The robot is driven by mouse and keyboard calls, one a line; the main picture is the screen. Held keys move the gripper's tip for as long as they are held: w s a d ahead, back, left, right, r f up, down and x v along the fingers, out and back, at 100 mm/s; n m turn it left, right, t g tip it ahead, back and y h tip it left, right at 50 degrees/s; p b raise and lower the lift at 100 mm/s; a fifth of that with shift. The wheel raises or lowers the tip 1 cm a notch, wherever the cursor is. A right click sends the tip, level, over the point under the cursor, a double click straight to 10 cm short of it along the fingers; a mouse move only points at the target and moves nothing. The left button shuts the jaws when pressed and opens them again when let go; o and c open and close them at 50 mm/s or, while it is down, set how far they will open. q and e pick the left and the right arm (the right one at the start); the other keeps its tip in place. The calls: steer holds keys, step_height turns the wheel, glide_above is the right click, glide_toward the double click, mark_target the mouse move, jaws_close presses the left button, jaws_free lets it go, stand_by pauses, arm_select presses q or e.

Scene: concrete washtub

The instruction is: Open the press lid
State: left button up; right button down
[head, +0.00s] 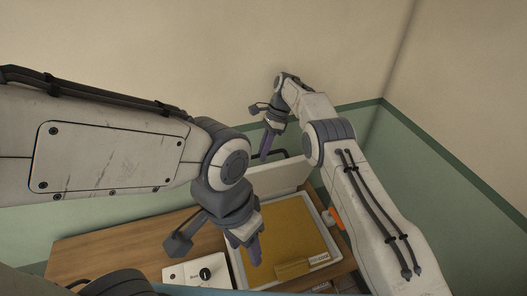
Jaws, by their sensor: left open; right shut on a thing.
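The press (232,265) is a white-framed box with a mustard-yellow bed, standing on a wooden table. Its white lid (288,175) stands raised at the back edge, tilted up from the bed. A dark handle (284,153) shows at the lid's upper edge. My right gripper (265,149) is at the lid's top left, shut on the handle; the exact contact is small and partly hidden. My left gripper (246,248) is open over the left part of the bed, with nothing visible between its fingers. My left arm hides part of the lid's left side.
A white control box (190,273) with a black knob stands left of the press. A mustard block (292,269) and a small label lie at the bed's front. An orange item (335,218) is at the press's right. The wooden table (120,245) is clear at left; walls stand close behind.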

arm_select(q)
steer(key=shift+d, duration=0.1)
arm_select(e)
steer(key=shift+w+d+f, duration=0.15)
steer(key=shift+d+f, duration=0.05)
steer(key=shift+d, duration=0.05)
